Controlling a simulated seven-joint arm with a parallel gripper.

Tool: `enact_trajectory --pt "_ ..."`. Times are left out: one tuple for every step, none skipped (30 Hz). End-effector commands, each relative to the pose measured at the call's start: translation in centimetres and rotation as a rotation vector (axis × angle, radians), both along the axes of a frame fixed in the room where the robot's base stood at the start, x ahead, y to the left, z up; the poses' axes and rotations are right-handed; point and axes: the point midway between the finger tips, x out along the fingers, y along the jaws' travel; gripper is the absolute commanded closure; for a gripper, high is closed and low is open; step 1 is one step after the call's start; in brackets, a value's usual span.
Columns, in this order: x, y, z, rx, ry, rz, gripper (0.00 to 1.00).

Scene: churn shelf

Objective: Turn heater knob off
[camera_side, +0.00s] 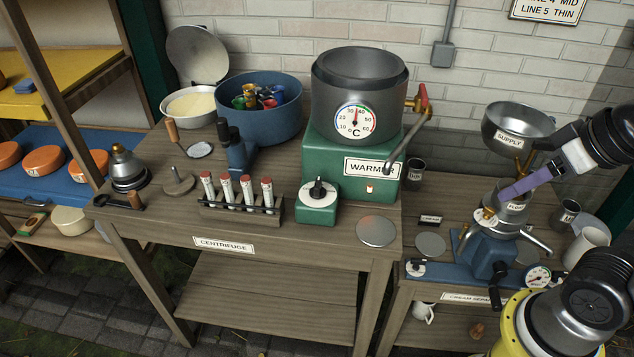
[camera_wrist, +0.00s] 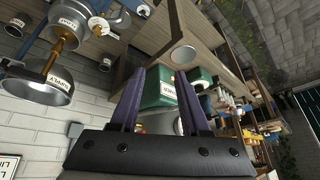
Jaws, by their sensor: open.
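The heater knob (camera_side: 318,189) is black on a white dial, on a small green box (camera_side: 317,212) at the front left of the green warmer (camera_side: 341,158). A grey pot with a °C gauge (camera_side: 355,121) stands on top. My gripper (camera_side: 504,196) is far to the right of the knob in the side view, in front of the supply bowl. Its purple fingers are apart and empty, as the wrist view (camera_wrist: 160,71) shows. There the warmer (camera_wrist: 165,88) appears between and beyond the fingers; the knob is too small to tell.
A rack of red-capped tubes (camera_side: 240,205) stands left of the knob box. A metal disc (camera_side: 377,231) lies to its right. A red-handled tap (camera_side: 422,100) and pipe project right of the pot. The supply bowl (camera_side: 518,128) and blue cream separator (camera_side: 486,252) are near my gripper.

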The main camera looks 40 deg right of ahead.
Motion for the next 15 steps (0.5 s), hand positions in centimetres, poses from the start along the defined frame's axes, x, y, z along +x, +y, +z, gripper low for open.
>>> enact_trajectory --pt "0.4 -0.3 1.0 0.022 -0.017 -0.065 0.54" --pt "0.7 -0.5 1.6 0.035 -0.026 -0.109 0.54" --pt "1.2 -0.7 2.5 0.054 -0.032 -0.170 0.54" --pt "1.8 -0.9 3.1 0.067 -0.032 -0.213 0.54" --pt "2.4 -1.0 3.8 0.081 -0.034 -0.255 0.54" --pt "3.3 -1.1 4.6 0.096 -0.033 -0.308 0.54" --pt "4.1 -1.2 5.2 0.108 -0.030 -0.348 0.54" --pt "5.0 -1.2 5.9 0.119 -0.029 -0.388 0.54" --pt "6.3 -1.1 6.7 0.133 -0.026 -0.440 0.54" --pt "7.3 -1.0 7.2 0.141 -0.023 -0.476 0.54" --pt "8.4 -0.8 7.6 0.149 -0.020 -0.510 0.54" --pt "9.9 -0.5 8.2 0.156 -0.016 -0.552 0.54" --pt "11.0 -0.3 8.5 0.161 -0.013 -0.582 0.54" --pt "12.2 0.1 8.7 0.165 -0.011 -0.611 0.54" --pt "13.7 0.6 8.9 0.168 -0.006 -0.646 0.54"
